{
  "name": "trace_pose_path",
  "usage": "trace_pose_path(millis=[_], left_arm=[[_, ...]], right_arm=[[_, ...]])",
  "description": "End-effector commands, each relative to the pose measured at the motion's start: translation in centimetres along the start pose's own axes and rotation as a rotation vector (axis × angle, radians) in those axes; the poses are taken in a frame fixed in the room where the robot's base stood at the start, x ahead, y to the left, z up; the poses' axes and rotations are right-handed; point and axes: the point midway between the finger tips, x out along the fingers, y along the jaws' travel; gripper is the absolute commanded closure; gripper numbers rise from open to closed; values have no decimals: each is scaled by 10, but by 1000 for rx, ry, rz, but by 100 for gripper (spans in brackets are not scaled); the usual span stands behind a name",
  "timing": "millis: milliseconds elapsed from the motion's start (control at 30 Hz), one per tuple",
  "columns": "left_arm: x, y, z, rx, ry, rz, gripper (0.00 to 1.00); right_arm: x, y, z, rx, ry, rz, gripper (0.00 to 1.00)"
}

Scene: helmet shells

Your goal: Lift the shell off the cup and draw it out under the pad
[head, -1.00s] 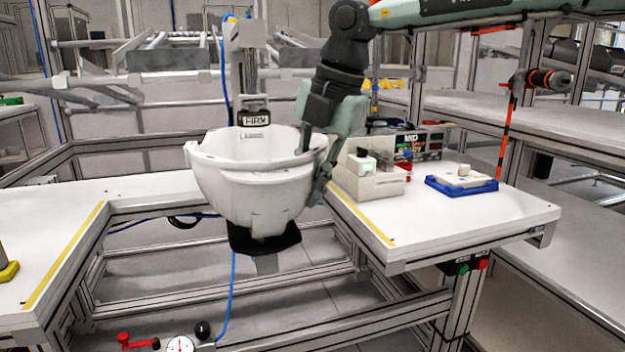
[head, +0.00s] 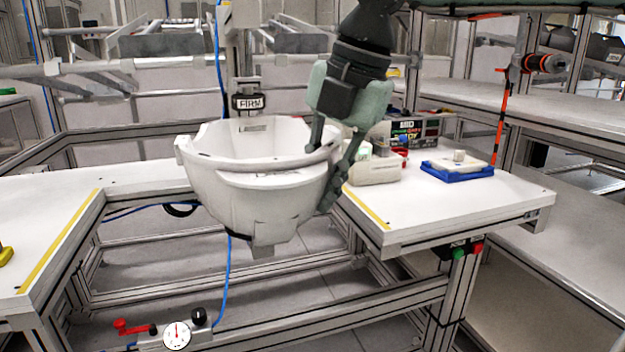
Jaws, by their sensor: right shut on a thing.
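The white helmet shell (head: 262,205) sits open side up like a bowl, in the centre of the head view. My right gripper (head: 321,174) is shut on its right rim, one finger inside the wall and one outside. Under the shell only a small dark part of the cup (head: 207,229) shows at the left. The shell hides the rest, so I cannot tell whether they touch. The dark pad (head: 248,102) with a FIRM label is behind and above the shell's far rim. My left gripper is not in view.
A white bench (head: 450,208) stands right of the shell, with a beige box (head: 375,172) close to my gripper and a blue tray (head: 457,172) farther right. Another bench (head: 60,215) is at left. A gauge (head: 177,336) and a blue hose (head: 229,275) are below. The gap in front is open.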

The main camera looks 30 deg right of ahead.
Motion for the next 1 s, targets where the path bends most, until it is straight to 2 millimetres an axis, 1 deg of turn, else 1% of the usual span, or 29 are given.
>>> trace_pose_path(millis=[300,700,1000], left_arm=[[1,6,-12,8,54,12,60],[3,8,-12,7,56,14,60],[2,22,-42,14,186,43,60]], right_arm=[[-8,-21,-23,-2,1,5,100],[-15,-46,-48,1,-2,5,100],[-18,-56,-59,0,-2,5,100]])
